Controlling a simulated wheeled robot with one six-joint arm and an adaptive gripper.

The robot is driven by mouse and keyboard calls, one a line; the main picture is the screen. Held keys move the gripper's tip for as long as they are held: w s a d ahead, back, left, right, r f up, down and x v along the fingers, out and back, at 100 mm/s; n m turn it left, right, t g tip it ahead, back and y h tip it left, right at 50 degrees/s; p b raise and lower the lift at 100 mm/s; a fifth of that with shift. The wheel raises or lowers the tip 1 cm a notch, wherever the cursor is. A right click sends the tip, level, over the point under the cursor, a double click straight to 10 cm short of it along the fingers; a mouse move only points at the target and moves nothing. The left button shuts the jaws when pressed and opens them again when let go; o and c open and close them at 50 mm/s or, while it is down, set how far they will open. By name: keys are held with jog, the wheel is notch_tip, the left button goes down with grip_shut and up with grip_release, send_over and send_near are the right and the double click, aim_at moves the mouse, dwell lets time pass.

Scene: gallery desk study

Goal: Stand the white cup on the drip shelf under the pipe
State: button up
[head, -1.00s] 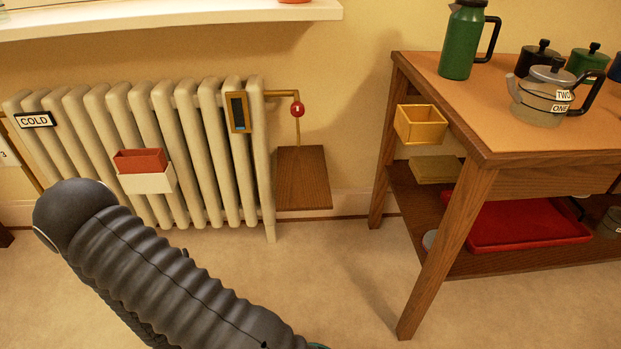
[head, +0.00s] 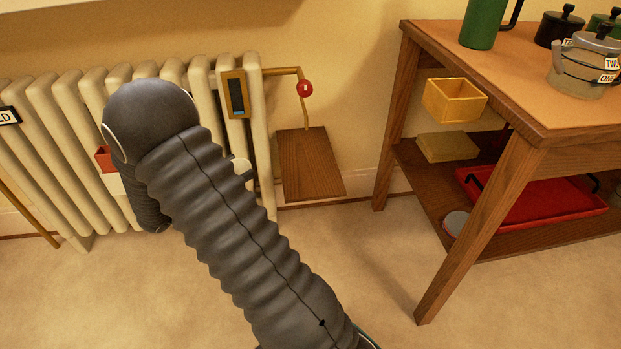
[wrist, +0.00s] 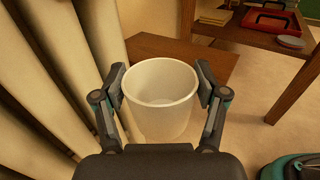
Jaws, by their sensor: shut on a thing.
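In the wrist view the white cup (wrist: 160,99) is upright and empty inside, and my gripper (wrist: 160,88) is shut on it, one finger on each side. The wooden drip shelf (head: 308,164) juts out at the right end of the radiator in the head view. It also shows behind the cup in the wrist view (wrist: 205,62); I cannot tell whether the cup is over its edge. The thin brass pipe (head: 283,71) with a red knob (head: 305,89) runs above the shelf. In the head view my arm hides the gripper and most of the cup.
The cream radiator (head: 72,115) stands close on the left of my gripper. A wooden table (head: 560,125) with kettles and a yellow box (head: 455,100) stands to the right. A red tray (head: 530,205) lies on its lower shelf. Carpet between is clear.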

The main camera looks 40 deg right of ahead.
jog(key=s+m+g, duration=0.1)
jog(key=g, duration=0.1)
jog(key=s+d+r+m+g, duration=0.1)
jog(key=g, duration=0.1)
jog(key=shift+d+r+m+b, duration=0.15)
jog(key=shift+d+m+b, duration=0.05)
jog(key=shift+m+b, duration=0.1)
jog(key=b, duration=0.1)
send_over(307, 170)
jog(key=shift+s+a, duration=0.3)
jog(key=shift+s, duration=0.05)
jog(key=shift+f+b, duration=0.6)
jog(key=shift+f, duration=1.1)
jog(key=shift+f, duration=0.2)
jog(key=o, duration=1.2)
jog(key=shift+r, duration=0.15)
